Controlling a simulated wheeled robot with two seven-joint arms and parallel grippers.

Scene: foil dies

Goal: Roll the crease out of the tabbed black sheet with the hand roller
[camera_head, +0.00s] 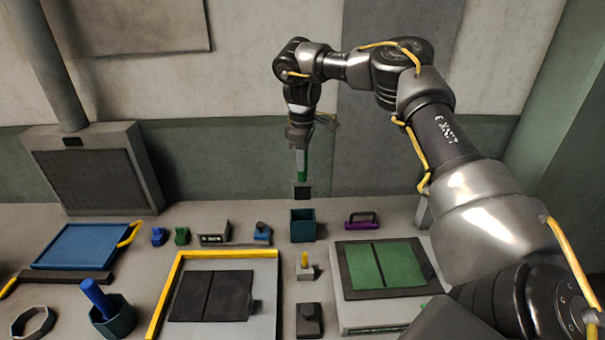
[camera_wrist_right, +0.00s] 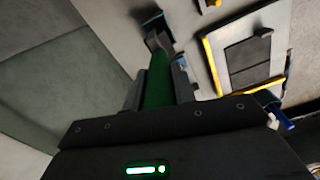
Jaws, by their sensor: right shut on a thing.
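The black sheet (camera_head: 212,296) lies on a grey board with a yellow L-shaped edge, with a dark line across its middle and a small tab (camera_head: 256,306) at its right side. It also shows in the right wrist view (camera_wrist_right: 248,62). My right gripper (camera_head: 301,150) is raised near the back wall, shut on a green-handled tool (camera_head: 303,168) that points down. In the right wrist view the gripper (camera_wrist_right: 157,88) grips the green handle (camera_wrist_right: 156,72), which ends in a grey tip (camera_wrist_right: 157,41). I cannot tell whether this is the hand roller. My left gripper is not in view.
A teal open box (camera_head: 303,226) stands below the held tool. A green sheet (camera_head: 385,265) lies on a plate at right. A purple handled block (camera_head: 361,221), a blue tray (camera_head: 82,246) and a teal cup (camera_head: 113,318) with a blue rod (camera_head: 97,297) stand around.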

